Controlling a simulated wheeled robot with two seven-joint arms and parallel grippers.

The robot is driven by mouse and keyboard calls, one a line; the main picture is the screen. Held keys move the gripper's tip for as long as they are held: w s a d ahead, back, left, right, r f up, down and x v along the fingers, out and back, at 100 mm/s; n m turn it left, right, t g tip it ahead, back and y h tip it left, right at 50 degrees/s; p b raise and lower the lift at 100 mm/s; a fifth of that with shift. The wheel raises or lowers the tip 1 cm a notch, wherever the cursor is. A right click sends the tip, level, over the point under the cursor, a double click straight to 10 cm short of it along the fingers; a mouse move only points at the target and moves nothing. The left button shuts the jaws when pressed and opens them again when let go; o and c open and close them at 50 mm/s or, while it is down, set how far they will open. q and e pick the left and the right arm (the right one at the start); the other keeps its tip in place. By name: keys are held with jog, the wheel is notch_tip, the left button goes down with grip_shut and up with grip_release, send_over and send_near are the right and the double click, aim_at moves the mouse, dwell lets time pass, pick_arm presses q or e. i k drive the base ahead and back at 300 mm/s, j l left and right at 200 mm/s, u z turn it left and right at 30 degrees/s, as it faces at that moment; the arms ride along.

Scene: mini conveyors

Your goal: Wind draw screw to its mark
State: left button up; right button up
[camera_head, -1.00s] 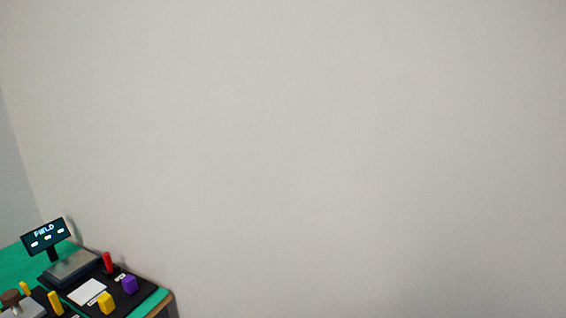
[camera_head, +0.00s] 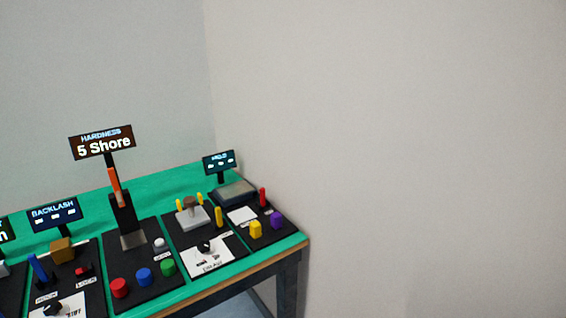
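No part in the head view is clearly marked as the draw screw, so I cannot tell whether it shows. A station near the table's right has a brown knob on a grey block (camera_head: 193,217) and a black dial (camera_head: 205,247) on a white scale plate. Another black dial (camera_head: 54,308) sits on a white plate at the lower left, cut by the picture's edge. Neither of my grippers is in view.
A green table (camera_head: 163,188) ends at a right corner near a plain wall (camera_head: 400,150). It carries a "HARDNESS" display (camera_head: 102,143) reading 5 Shore, a "BACKLASH" display (camera_head: 55,214), and red (camera_head: 119,288), blue (camera_head: 144,277) and green (camera_head: 168,267) buttons.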

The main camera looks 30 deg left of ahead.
aim_at(204, 246)
jog(key=u, duration=1.55)
